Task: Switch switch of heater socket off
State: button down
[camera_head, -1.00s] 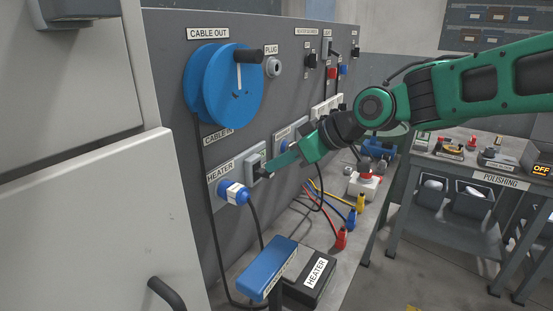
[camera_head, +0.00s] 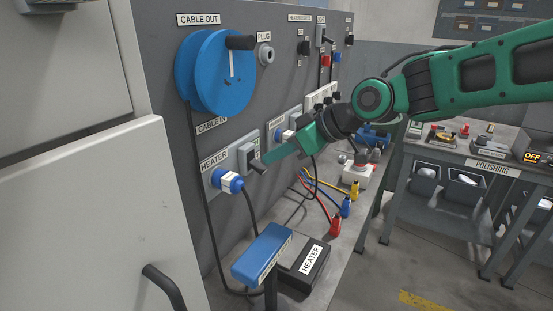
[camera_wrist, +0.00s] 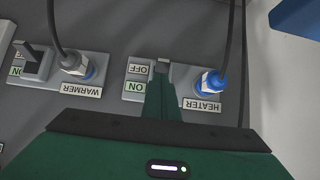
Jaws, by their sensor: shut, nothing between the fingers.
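The heater socket (camera_head: 214,181) is on the grey panel, with a blue and white plug (camera_head: 228,181) in it; the plug also shows in the wrist view (camera_wrist: 212,82). Its switch (camera_head: 256,167) is right of the plug in the head view, its dark lever sticking out low. In the upside-down wrist view, the switch (camera_wrist: 162,66) shows at the OFF side, partly hidden by my fingers. My gripper (camera_head: 267,160) is shut and empty, its tip close in front of the switch. I cannot tell if they touch.
The warmer socket (camera_wrist: 88,68) with its own switch (camera_wrist: 36,62) is beside the heater socket. A blue cable reel (camera_head: 213,75) hangs above. A black heater box (camera_head: 302,261) and coloured connectors (camera_head: 336,226) lie on the bench below.

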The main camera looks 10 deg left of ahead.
jog(key=shift+r, duration=0.2)
jog(key=s+d+r, duration=0.1)
jog(key=s+d, duration=0.2)
jog(key=d, duration=0.7)
jog(key=shift+s+d+r, duration=0.3)
jog(key=shift+s+d, duration=0.1)
